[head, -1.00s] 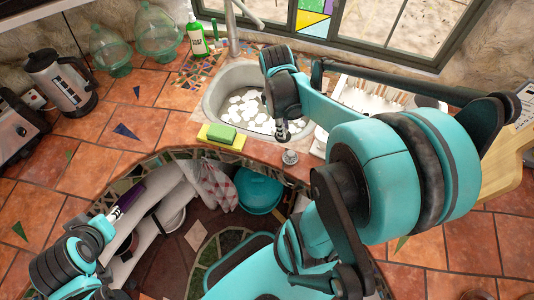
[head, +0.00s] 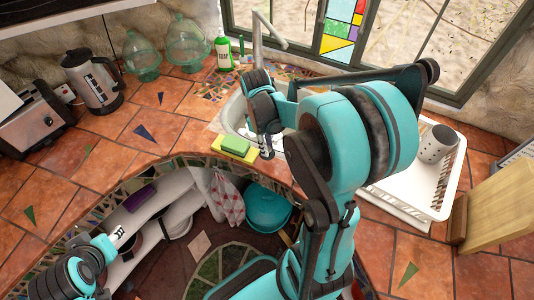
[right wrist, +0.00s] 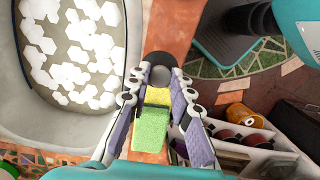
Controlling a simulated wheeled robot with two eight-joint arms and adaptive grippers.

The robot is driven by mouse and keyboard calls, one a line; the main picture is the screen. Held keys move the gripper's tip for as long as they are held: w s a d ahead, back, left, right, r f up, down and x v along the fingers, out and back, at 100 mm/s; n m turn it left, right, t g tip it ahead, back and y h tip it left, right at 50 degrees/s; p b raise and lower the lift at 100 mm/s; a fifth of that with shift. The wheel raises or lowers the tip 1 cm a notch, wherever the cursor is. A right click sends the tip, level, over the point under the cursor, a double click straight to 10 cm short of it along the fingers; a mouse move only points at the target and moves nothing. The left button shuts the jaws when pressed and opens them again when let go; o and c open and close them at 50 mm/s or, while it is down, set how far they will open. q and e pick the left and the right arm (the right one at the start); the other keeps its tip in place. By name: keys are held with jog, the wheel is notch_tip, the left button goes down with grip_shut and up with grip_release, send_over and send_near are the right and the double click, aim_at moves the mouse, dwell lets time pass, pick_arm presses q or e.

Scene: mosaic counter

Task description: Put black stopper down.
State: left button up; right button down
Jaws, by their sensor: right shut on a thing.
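The black stopper (right wrist: 159,66), a dark ring with a grey middle, shows in the right wrist view between my right fingertips. My right gripper (right wrist: 163,80) is shut on it. In the head view my right gripper (head: 267,151) points down over the counter's front strip, by the sink's front edge and just right of the sponge. The stopper cannot be made out there, and any gap below it is unclear. My left gripper (head: 118,236) is at the lower left, by the shelves under the counter; its jaws are not clear.
A green and yellow sponge (head: 235,146) lies by the sink (head: 227,117), also seen in the right wrist view (right wrist: 152,127). A white dish rack (head: 425,185) stands right. Soap (head: 223,52), a kettle (head: 93,82) and a toaster (head: 32,122) stand behind and left. Tiles (head: 110,122) left are clear.

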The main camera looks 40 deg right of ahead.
notch_tip(320, 180, down, 4)
jog(key=shift+r+b, duration=0.2)
jog(key=shift+b, duration=0.5)
jog(key=shift+f, duration=0.15)
jog(key=shift+f, duration=0.2)
jog(key=c, duration=1.3)
grip_release()
jog(key=shift+c, duration=0.2)
jog(key=shift+r, duration=0.15)
